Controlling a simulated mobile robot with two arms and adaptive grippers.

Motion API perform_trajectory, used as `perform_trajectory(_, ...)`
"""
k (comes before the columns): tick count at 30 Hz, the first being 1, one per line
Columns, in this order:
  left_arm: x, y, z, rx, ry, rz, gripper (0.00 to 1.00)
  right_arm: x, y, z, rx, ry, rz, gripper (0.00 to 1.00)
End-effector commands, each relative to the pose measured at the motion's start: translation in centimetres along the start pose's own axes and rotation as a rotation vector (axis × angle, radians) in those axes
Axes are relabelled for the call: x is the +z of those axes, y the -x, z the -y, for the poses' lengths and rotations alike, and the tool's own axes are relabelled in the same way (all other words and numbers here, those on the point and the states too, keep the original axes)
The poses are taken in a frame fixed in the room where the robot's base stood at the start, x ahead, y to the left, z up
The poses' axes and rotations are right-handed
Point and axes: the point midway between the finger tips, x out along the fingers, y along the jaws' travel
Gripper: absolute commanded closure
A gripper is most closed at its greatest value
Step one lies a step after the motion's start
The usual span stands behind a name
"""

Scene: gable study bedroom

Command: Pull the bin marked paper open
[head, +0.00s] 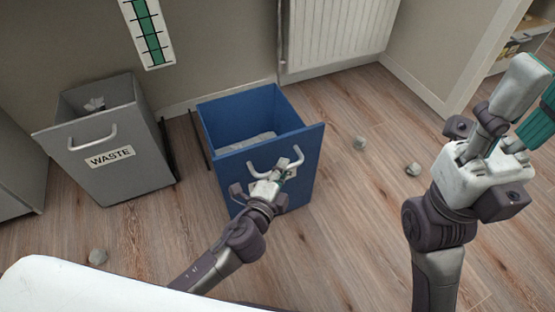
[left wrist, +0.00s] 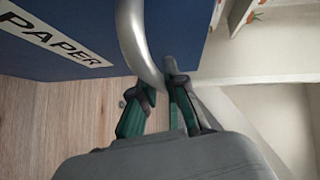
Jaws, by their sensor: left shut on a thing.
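The blue bin (head: 313,165) stands out from the wall, with its inside showing and some pale contents in it. Its label reads PAPER (left wrist: 52,38) in the left wrist view; in the head view my gripper partly covers it. My left gripper (head: 284,174) is shut on the bin's curved metal handle (head: 262,167). In the left wrist view the handle (left wrist: 134,38) runs down between the two fingers (left wrist: 160,92). My right gripper (head: 528,115) is raised at the right, far from the bin and partly cut off by the frame edge.
A grey bin marked WASTE (head: 117,170) also stands open at the left, with a gap of floor between the bins. A radiator (head: 335,38) hangs behind. Floor right of the blue bin is mostly clear.

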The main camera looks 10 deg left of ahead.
Motion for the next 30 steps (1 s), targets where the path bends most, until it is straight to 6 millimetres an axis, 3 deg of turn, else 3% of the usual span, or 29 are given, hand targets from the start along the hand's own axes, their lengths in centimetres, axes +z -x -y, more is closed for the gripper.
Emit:
perform_trajectory(9,0.0,0.1,-0.1,0.002,0.0,0.001,1.0,0.0,0.0,0.0,0.0,0.0,0.0,0.6)
perform_trajectory(10,0.0,0.1,-0.1,0.002,0.0,0.001,0.86,0.0,0.0,0.0,0.0,0.0,0.0,0.6)
perform_trajectory(15,0.0,0.1,-0.1,0.001,0.0,0.0,0.62,0.0,0.0,0.0,0.0,0.0,0.0,0.6)
perform_trajectory(25,-0.1,0.4,-0.1,0.002,0.001,0.0,0.62,0.1,0.1,-0.1,0.001,0.001,0.003,0.6)
perform_trajectory(30,-0.1,2.8,-0.2,0.004,0.003,0.0,0.62,0.1,0.0,0.0,0.001,0.001,0.002,0.6)
